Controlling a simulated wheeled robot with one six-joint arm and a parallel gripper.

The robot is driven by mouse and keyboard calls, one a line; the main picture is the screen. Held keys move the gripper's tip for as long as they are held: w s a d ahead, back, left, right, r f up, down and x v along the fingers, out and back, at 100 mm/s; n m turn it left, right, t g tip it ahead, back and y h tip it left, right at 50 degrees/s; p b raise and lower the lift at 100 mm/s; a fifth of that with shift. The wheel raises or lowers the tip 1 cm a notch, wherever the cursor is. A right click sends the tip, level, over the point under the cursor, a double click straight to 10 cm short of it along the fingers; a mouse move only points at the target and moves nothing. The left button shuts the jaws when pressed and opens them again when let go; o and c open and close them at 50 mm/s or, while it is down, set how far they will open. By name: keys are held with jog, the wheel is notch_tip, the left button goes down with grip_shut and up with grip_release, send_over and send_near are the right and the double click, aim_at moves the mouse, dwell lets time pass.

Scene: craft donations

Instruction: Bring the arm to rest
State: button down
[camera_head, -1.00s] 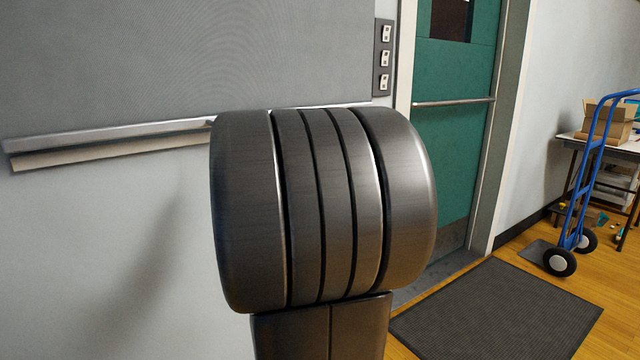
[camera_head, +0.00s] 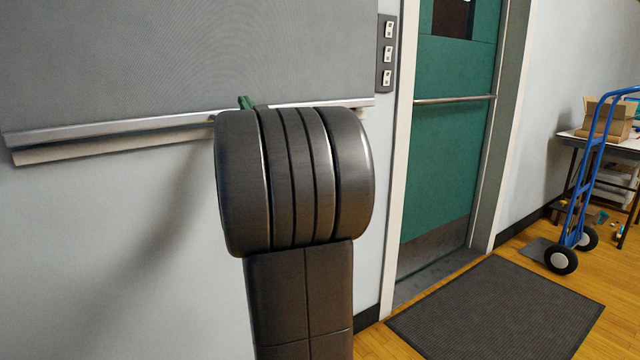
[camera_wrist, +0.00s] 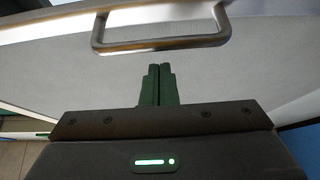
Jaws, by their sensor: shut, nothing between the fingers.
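My gripper (camera_wrist: 159,70) shows in the wrist view with its two dark green fingers pressed together and nothing between them. Just beyond the fingertips in that picture is a metal bar handle (camera_wrist: 160,44) on a pale grey surface; the fingers appear apart from it. In the head view, my black arm stands in the middle and hides most of the gripper. Only a small green piece, likely part of the gripper, shows above the arm.
A grey wall board with a metal ledge (camera_head: 110,136) is behind my arm. A green door (camera_head: 450,150) stands right of it, with a dark mat (camera_head: 495,310) on the floor. A blue hand truck (camera_head: 583,200) and a table with a cardboard box (camera_head: 606,118) are at the far right.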

notch_tip(320, 180, up, 48)
jog(key=p, duration=3.4)
jog(key=shift+p, duration=0.3)
jog(key=shift+f, duration=0.1)
jog(key=shift+d+f, duration=0.1)
